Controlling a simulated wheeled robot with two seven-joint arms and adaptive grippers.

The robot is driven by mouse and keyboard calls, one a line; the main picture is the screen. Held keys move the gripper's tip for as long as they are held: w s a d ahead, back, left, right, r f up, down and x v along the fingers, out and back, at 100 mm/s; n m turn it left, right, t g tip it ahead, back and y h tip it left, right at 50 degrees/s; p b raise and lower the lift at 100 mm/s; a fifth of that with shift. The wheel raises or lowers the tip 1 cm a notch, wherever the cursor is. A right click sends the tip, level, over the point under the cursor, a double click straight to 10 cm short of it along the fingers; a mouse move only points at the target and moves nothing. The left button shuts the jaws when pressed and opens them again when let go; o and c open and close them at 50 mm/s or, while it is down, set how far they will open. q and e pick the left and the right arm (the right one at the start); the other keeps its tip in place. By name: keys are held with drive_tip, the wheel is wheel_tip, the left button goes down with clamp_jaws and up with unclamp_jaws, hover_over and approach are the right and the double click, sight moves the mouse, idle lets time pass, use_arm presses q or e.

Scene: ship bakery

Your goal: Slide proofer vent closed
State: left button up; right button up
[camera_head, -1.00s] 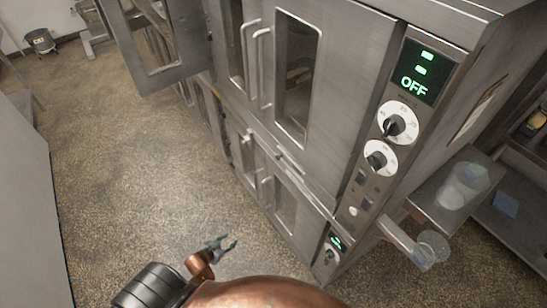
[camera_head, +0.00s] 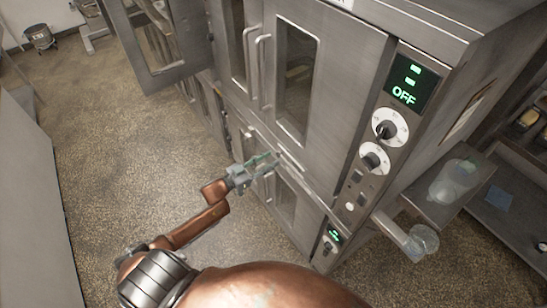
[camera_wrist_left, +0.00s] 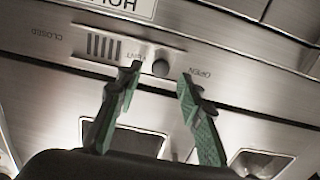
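In the left wrist view the proofer vent (camera_wrist_left: 105,47) is a slotted strip on a steel panel, with upside-down lettering. Its round dark knob (camera_wrist_left: 160,68) sits at the right end of the slot, near the word OPEN; CLOSED is at the far left. My left gripper (camera_wrist_left: 161,74) is open, its two green-padded fingers on either side of the knob in the picture. Whether they touch it or are still short of it I cannot tell. In the head view the left gripper (camera_head: 268,163) is at the band between the upper and lower doors of the proofer (camera_head: 345,85). My right gripper is not in view.
A control panel (camera_head: 385,135) with dials and an OFF display is right of the doors. A shelf with a clear jar (camera_head: 452,182) and a clear cup (camera_head: 420,241) juts out at right. An open door (camera_head: 150,50) stands at upper left.

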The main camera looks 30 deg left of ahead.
use_arm(q)
drive_tip(key=shift+x, duration=1.25)
drive_tip(key=shift+c, duration=0.5)
clamp_jaws()
